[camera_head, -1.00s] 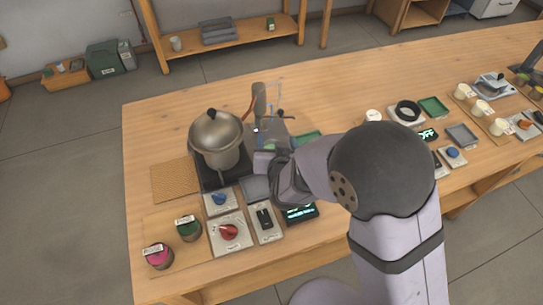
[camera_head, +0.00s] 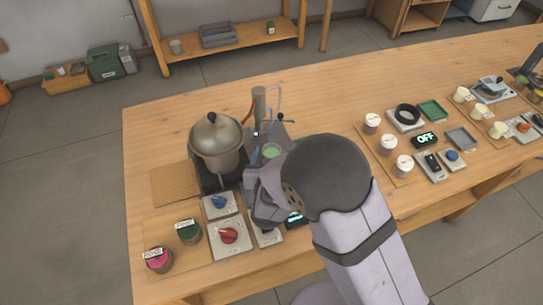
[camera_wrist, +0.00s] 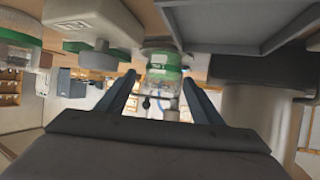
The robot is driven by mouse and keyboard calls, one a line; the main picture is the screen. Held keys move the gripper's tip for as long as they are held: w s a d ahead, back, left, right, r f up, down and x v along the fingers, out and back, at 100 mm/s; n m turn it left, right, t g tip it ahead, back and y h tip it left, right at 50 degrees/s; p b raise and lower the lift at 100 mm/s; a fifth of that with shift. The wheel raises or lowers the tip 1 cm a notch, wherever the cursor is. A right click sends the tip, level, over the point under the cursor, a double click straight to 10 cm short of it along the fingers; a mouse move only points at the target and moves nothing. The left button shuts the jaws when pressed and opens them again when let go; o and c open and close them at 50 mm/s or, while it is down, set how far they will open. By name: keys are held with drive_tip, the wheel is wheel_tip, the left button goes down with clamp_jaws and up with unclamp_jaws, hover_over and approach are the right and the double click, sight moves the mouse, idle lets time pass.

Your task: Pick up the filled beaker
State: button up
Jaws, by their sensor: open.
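A clear beaker (camera_head: 271,152) with green liquid stands beside the distiller, just beyond my gripper in the head view. In the wrist view the beaker (camera_wrist: 163,76) shows centrally, with a green band and clear glass. My gripper is open and empty, its two fingers (camera_wrist: 160,88) spread with the beaker in line between them. I cannot tell whether the tips have reached around it. In the head view my wrist hides the fingers and part of the beaker's surroundings.
A metal pot (camera_head: 216,142) stands on a dark burner at the left of the beaker. A grey post (camera_head: 259,108) with tubing rises behind. A blue knob (camera_head: 219,203) and a red knob (camera_head: 229,236) lie in front. White cups (camera_head: 388,144) stand at right.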

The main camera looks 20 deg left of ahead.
sight(272, 148)
drive_tip(key=shift+r+p+x, duration=0.1)
drive_tip(key=shift+p+x, duration=0.25)
drive_tip(key=shift+x, duration=0.9)
drive_tip(key=shift+r+p+x, duration=0.15)
drive_tip(key=shift+p+x, duration=0.2)
drive_tip(key=shift+x, duration=0.95)
drive_tip(key=shift+a, duration=0.2)
drive_tip(key=c, duration=1.2)
